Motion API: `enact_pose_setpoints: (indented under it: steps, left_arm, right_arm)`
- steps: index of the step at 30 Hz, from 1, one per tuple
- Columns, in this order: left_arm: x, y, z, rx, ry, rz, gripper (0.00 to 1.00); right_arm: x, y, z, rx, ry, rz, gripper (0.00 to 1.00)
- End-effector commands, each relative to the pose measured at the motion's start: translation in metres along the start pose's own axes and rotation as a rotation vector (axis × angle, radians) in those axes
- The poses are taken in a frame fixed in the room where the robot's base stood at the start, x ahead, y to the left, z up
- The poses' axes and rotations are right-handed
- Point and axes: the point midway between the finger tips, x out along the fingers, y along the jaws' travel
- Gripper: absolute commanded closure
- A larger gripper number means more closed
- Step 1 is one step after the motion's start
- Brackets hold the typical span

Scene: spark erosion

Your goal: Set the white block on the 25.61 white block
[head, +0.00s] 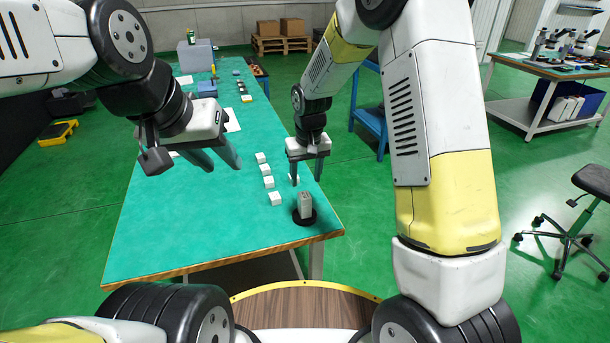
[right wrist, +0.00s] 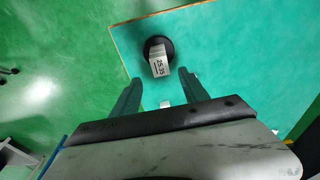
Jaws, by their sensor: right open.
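Several small white blocks stand in a loose row on the green table, among them a near one (head: 275,199), a middle one (head: 268,182) and a far one (head: 261,158). Another white block (head: 293,178) is partly hidden behind a finger of my right gripper (head: 307,179). A grey-white block (head: 305,205) stands on a black round base; in the right wrist view its label (right wrist: 159,66) seems to read 25.35. My right gripper is open and empty above the table, beyond this block. My left gripper (head: 222,167) is open and empty, left of the row. I cannot read a 25.61 label.
The green table (head: 150,235) is clear at its front left. The black round base (head: 296,218) sits near its front right corner. A grey box (head: 195,55) and small items stand at the far end. A stool (head: 580,215) and another bench are at right.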

Motion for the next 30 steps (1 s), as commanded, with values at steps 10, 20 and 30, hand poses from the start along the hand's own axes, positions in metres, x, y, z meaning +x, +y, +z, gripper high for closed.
enact_pose_setpoints:
  steps: [10,20,30]
  left_arm:
    - [0.0,0.0,0.0,0.0,0.0,0.0,0.64]
    - [0.0,0.0,0.0,0.0,0.0,0.0,0.64]
    - [0.0,0.0,0.0,0.0,0.0,0.0,0.64]
  right_arm:
    - [-0.051,0.0,0.0,0.001,0.002,0.0,0.48]
    - [-0.144,0.033,0.048,0.083,0.109,-0.043,0.48]
    - [-0.24,0.058,0.169,0.197,0.299,-0.08,0.48]
